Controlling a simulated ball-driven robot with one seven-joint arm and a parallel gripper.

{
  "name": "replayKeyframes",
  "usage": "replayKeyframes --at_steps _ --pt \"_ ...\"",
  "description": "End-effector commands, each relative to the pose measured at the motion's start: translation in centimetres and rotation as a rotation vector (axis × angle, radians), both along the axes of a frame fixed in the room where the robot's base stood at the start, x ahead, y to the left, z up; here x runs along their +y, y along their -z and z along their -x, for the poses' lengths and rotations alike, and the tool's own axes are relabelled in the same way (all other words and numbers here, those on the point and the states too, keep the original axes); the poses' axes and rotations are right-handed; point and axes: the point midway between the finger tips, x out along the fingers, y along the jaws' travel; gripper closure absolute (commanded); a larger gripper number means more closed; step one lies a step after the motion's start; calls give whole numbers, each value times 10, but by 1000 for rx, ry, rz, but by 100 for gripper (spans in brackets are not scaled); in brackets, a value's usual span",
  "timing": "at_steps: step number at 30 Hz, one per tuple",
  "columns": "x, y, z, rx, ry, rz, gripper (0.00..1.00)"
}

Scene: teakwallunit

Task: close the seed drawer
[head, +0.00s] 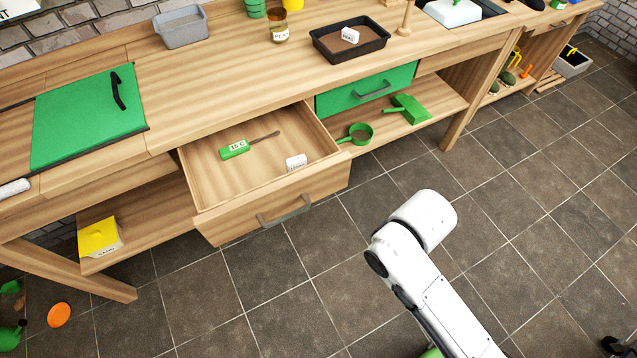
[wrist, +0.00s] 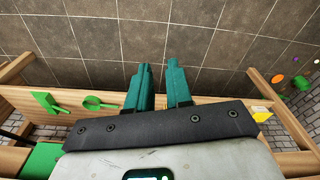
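The seed drawer (head: 262,157) is a light wooden drawer pulled well out below the bench top in the head view. Its grey bar handle (head: 286,211) is on the front panel (head: 270,205). A green-handled tool (head: 235,150) tagged "15 C" and a small white labelled packet (head: 296,161) lie inside. My gripper (wrist: 159,75) shows in the wrist view as two teal fingers with a gap between them and nothing in the gap. It is not distinguishable in the head view, where my white arm is at the lower right, apart from the drawer. The drawer is not clearly visible in the wrist view.
A green drawer (head: 367,90) is shut, right of the open one. A green sieve (head: 356,134) and scoop (head: 408,109) lie on the lower shelf. A yellow box (head: 99,237) is on the left shelf. Tiled floor before the drawer is clear except my arm.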

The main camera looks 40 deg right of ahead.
Motion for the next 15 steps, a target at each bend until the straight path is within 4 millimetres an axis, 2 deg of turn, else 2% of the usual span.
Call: replayKeyframes --at_steps 1,6,15 --pt "-3 -3 -6 -19 -42 -8 85" --pt "-17 -17 -33 -133 -321 -39 100" --pt "-52 -55 -81 -426 -853 47 100"
